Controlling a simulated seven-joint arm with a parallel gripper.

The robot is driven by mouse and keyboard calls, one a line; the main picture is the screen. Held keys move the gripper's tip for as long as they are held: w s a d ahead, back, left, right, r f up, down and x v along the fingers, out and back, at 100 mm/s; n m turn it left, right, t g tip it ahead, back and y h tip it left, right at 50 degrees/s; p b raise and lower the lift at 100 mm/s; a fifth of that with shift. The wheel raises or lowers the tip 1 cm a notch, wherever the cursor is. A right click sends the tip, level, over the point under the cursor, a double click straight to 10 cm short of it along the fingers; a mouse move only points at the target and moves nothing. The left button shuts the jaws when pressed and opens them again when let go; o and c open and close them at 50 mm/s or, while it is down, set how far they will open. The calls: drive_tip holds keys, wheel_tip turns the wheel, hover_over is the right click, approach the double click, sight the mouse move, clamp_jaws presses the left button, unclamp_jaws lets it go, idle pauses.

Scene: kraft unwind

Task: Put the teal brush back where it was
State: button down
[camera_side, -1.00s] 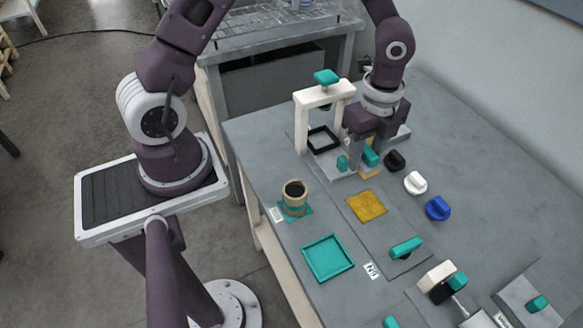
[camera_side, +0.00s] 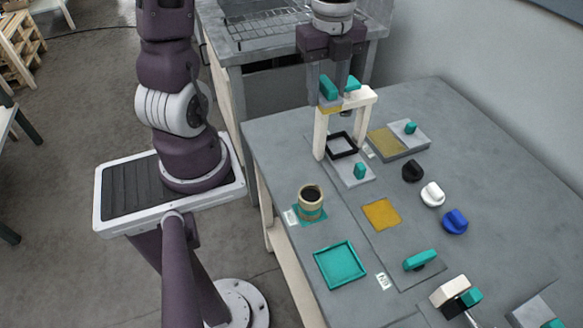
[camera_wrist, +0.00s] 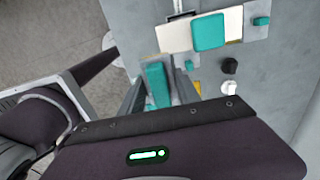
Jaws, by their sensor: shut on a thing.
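My gripper (camera_side: 335,100) is shut on the teal brush (camera_side: 328,88), a teal block with a yellow underside. The brush is held up in the air, close to the white arch (camera_side: 366,97) with a teal block on its top. In the side view it overlaps the arch's left upright; I cannot tell the gap. In the wrist view the brush (camera_wrist: 157,84) sits between the fingers, and the arch's teal top block (camera_wrist: 208,32) is just beyond, to the right. A yellow square (camera_side: 381,213) lies flat on a grey strip. Another yellow patch (camera_side: 385,141) lies on a grey plate with a teal knob.
A black square frame (camera_side: 342,145) lies at the arch's base. A cup (camera_side: 311,198) stands on a teal mat, near an empty teal tray (camera_side: 340,264). Black (camera_side: 413,171), white (camera_side: 433,194) and blue (camera_side: 455,221) knobs stand on the right, with free table beyond.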

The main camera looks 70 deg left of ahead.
drive_tip(key=s+a+f, duration=0.1)
drive_tip(key=s+a, duration=0.3)
drive_tip(key=s, duration=0.2)
hover_over(292, 169)
wheel_tip(292, 169, down, 16)
drive_tip(key=shift+s+r, duration=0.1)
drive_tip(key=shift+f, duration=2.35)
drive_tip(key=shift+f, duration=0.1)
drive_tip(key=c, duration=0.9)
unclamp_jaws()
drive_tip(key=shift+o, duration=0.2)
